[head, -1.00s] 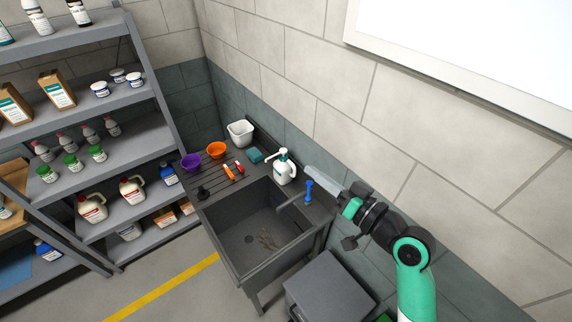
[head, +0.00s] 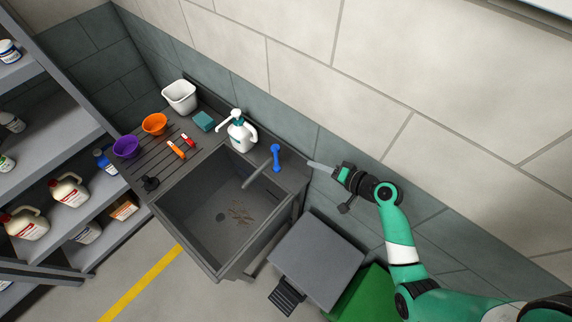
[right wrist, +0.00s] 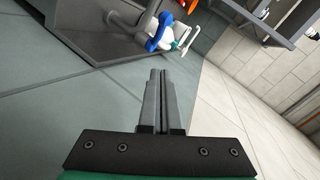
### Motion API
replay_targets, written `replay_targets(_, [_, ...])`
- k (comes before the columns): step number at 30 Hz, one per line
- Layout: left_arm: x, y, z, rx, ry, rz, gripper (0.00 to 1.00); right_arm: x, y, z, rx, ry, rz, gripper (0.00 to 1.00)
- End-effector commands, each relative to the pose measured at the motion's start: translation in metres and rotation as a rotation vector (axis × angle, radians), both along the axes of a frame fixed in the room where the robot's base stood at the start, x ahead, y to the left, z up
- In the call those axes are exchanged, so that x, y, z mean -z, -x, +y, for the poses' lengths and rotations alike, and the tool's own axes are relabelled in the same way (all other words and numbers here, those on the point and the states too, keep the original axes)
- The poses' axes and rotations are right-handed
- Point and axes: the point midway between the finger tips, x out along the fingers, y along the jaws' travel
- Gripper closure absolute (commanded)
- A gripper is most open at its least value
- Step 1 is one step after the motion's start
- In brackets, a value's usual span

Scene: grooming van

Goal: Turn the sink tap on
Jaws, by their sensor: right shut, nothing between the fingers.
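The sink (head: 190,225) is a dark grey basin set in a counter. Its tap (head: 256,177) has a grey spout over the basin and a blue lever handle (head: 276,157) at the right rear of the sink. In the right wrist view the blue handle (right wrist: 160,32) is near the top, ahead of the fingers. My right gripper (head: 311,164) is shut and empty, just right of the blue handle and apart from it. In the right wrist view its fingertips (right wrist: 157,73) are together. My left gripper is not in view.
A white pump bottle (head: 241,135) stands left of the tap. Purple (head: 126,147) and orange (head: 154,124) bowls, a white tub (head: 180,96) and a teal sponge (head: 204,121) sit on the counter. A grey bin (head: 315,260) stands right of the sink; the wall is close behind.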

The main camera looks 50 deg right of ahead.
Motion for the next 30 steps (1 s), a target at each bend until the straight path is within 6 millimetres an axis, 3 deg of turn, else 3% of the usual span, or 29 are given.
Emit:
replay_targets(1, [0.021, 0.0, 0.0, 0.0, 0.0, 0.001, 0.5, 0.013, -0.008, 0.001, -0.003, 0.005, -0.004, 1.0])
replay_targets(12, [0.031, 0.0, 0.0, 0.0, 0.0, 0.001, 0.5, 0.036, -0.081, 0.008, -0.005, -0.001, 0.0, 1.0])
replay_targets(19, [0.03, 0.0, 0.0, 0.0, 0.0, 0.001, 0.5, 0.052, -0.094, 0.03, -0.002, 0.0, 0.0, 1.0])
replay_targets(30, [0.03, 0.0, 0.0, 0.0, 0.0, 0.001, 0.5, 0.054, -0.096, 0.032, 0.0, 0.0, -0.001, 1.0])
